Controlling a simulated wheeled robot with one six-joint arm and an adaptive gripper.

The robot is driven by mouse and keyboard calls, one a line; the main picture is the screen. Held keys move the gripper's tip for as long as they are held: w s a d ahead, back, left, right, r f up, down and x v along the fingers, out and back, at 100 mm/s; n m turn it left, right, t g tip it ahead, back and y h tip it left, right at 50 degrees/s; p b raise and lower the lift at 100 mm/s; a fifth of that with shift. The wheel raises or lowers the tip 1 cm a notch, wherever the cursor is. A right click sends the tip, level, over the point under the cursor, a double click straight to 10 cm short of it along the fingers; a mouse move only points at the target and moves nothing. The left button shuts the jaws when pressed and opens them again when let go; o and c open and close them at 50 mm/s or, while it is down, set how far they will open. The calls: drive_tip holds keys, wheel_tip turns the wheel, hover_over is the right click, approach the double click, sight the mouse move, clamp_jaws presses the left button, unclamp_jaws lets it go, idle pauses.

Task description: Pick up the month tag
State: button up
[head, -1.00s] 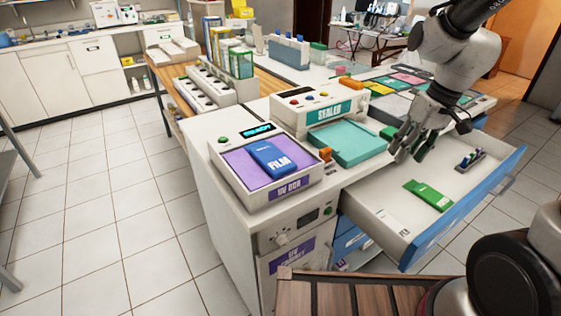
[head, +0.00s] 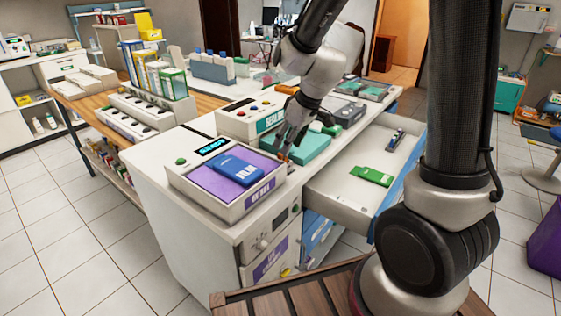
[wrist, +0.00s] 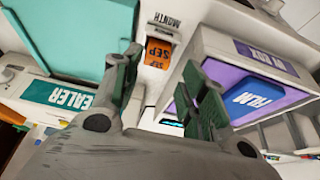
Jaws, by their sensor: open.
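The month tag (wrist: 159,54) is a small orange piece marked SEP. In the wrist view it stands in a white holder (wrist: 165,20) labelled MONTH, between the teal-topped sealer and the UV box. My gripper (wrist: 162,62) is open, with its two green-padded fingers on either side of the tag in that view. Whether they touch it cannot be told. In the head view my gripper (head: 286,150) is low over the counter beside the UV box, and only a bit of orange shows by its fingertips.
The UV box (head: 262,205) with a blue film packet (head: 236,170) stands close on one side, the sealer (head: 243,121) on the other. An open drawer (head: 335,200) holds a green packet (head: 371,176). Coloured boxes stand further back.

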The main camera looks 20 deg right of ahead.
drive_tip(key=x, duration=0.6)
drive_tip(key=shift+w+d+r, duration=0.1)
drive_tip(key=shift+w, duration=0.1)
drive_tip(key=c, duration=0.7)
drive_tip(key=shift+o, duration=0.2)
